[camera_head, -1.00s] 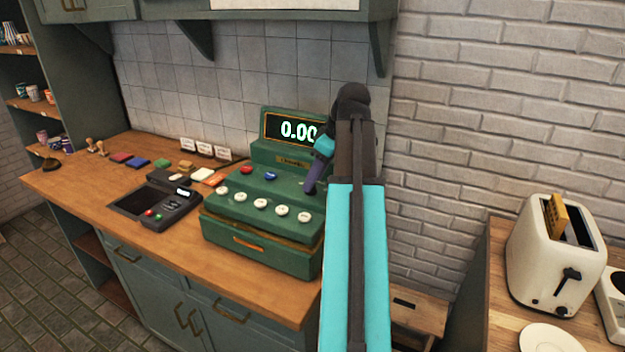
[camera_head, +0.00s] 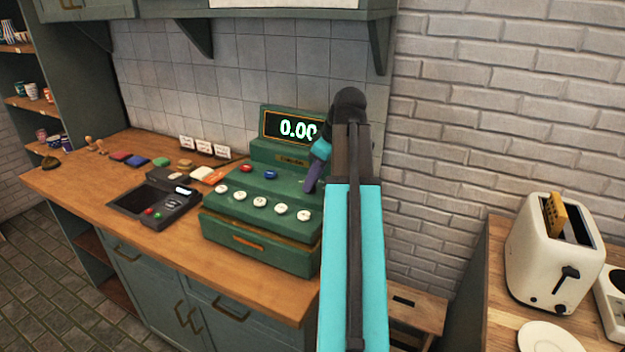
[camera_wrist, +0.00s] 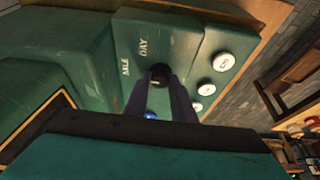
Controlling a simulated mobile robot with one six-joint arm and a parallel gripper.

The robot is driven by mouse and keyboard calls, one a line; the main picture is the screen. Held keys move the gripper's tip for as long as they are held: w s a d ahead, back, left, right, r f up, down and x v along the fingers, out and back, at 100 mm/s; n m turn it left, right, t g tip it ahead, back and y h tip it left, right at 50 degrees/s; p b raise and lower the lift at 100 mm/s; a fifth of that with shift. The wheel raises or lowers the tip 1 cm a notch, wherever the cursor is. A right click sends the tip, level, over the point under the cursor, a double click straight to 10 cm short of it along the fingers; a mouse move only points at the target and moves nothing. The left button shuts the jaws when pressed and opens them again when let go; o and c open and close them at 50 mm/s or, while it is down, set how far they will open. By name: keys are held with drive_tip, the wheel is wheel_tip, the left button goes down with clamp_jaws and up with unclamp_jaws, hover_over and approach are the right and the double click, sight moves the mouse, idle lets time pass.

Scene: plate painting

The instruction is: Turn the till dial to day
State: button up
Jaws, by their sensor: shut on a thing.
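The green till (camera_head: 262,228) stands on the wooden counter, its display (camera_head: 291,128) reading 0.00. In the wrist view the dark round dial (camera_wrist: 159,72) sits on the till's sloped top (camera_wrist: 120,62), below the printed words SALE and DAY. My gripper (camera_wrist: 160,80) is shut on the dial, one purple finger on each side. The dial's pointer is too small and too covered to read. In the head view my gripper (camera_head: 311,182) reaches the right part of the till's top, and my arm hides the dial.
White round buttons (camera_head: 260,202) line the till's front slope, with a red button (camera_head: 246,168) and a blue one (camera_head: 270,174) behind. A card reader (camera_head: 155,203) stands left of the till. A toaster (camera_head: 550,250) is on the right-hand counter.

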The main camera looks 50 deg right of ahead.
drive_tip(key=shift+a+m, duration=0.15)
drive_tip(key=shift+m, duration=0.15)
drive_tip(key=m+h+p, duration=0.1)
drive_tip(key=m+p, duration=0.1)
drive_tip(key=m, duration=0.2)
drive_tip(key=shift+a+r+h, duration=0.1)
drive_tip(key=shift+a+h, duration=0.05)
drive_tip(key=shift+h, duration=0.25)
drive_tip(key=shift+m+g+h+p, duration=0.3)
drive_tip(key=shift+m+h+p, duration=0.65)
drive_tip(key=shift+m, duration=1.25)
drive_tip(key=o, duration=1.1)
drive_tip(key=shift+c, duration=0.2)
drive_tip(key=b+v, duration=0.2)
drive_tip(key=v, duration=1.1)
drive_tip(key=shift+s+r, duration=0.15)
drive_tip(key=shift+r, duration=0.15)
